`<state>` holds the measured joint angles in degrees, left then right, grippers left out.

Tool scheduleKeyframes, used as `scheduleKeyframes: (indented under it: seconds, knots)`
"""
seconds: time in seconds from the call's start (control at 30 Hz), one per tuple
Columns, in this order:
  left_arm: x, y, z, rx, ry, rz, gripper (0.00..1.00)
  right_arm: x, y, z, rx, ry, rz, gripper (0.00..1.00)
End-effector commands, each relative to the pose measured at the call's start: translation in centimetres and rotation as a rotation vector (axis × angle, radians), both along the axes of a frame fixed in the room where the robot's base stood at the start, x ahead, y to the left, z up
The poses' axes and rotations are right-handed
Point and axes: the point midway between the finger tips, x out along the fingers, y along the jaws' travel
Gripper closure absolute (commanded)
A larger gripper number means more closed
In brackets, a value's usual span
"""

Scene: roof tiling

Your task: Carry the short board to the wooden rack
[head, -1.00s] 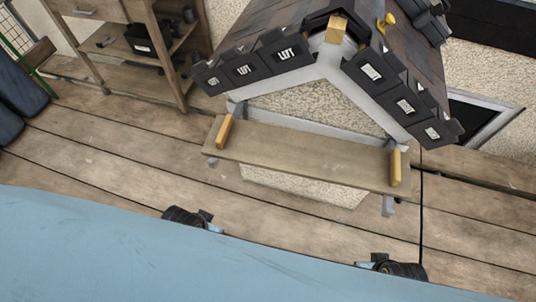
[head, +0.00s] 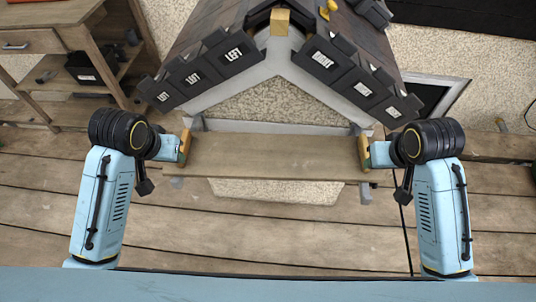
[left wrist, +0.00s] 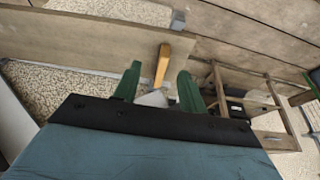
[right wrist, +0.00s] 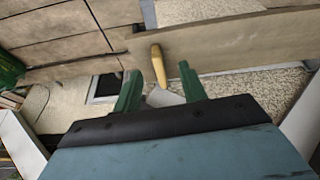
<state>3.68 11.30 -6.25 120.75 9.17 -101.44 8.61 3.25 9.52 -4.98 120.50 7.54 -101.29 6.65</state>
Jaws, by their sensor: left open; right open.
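The short board (head: 272,157) lies level across grey supports in front of the small gabled roof, with a wooden handle at each end. My left gripper (head: 185,147) is at the left handle; in the left wrist view its green fingers (left wrist: 158,88) are open on either side of that handle (left wrist: 162,64). My right gripper (head: 365,152) is at the right handle; in the right wrist view its fingers (right wrist: 160,86) are open with the handle (right wrist: 158,66) between and just beyond them. The wooden rack (head: 112,62) stands at the upper left.
The gabled roof (head: 283,62) behind the board carries dark tiles marked LEFT and RIGHT. A black box (head: 84,68) sits on a rack shelf. A dark cable (head: 405,235) runs down by my right arm. The plank floor between my arms is clear.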

Motion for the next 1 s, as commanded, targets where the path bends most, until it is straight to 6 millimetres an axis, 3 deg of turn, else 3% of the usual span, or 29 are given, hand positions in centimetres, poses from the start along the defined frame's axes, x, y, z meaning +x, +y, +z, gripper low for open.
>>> scheduleKeyframes:
  seconds: [0.03, 0.2, 0.6, 0.77, 1.0]
  knots:
    - [1.7, 0.3, 1.1, -0.002, -0.011, 0.013, 0.58, 1.6, -0.3, 1.1, 0.004, -0.011, -0.011, 0.58]
    - [4.3, 1.0, 3.0, -0.011, -0.017, 0.040, 0.58, 4.3, -0.8, 2.9, 0.014, -0.017, -0.037, 0.58]
    - [4.8, 1.1, 3.4, -0.015, -0.017, 0.046, 0.58, 4.8, -0.9, 3.3, 0.018, -0.018, -0.043, 0.58]
    - [5.1, 1.1, 2.4, -0.014, -0.015, 0.046, 0.58, 5.2, -0.9, 2.3, 0.017, -0.015, -0.043, 0.58]
    - [6.7, 1.0, -1.6, -0.015, -0.012, 0.047, 0.58, 6.7, -0.9, -1.7, 0.019, -0.013, -0.043, 0.58]
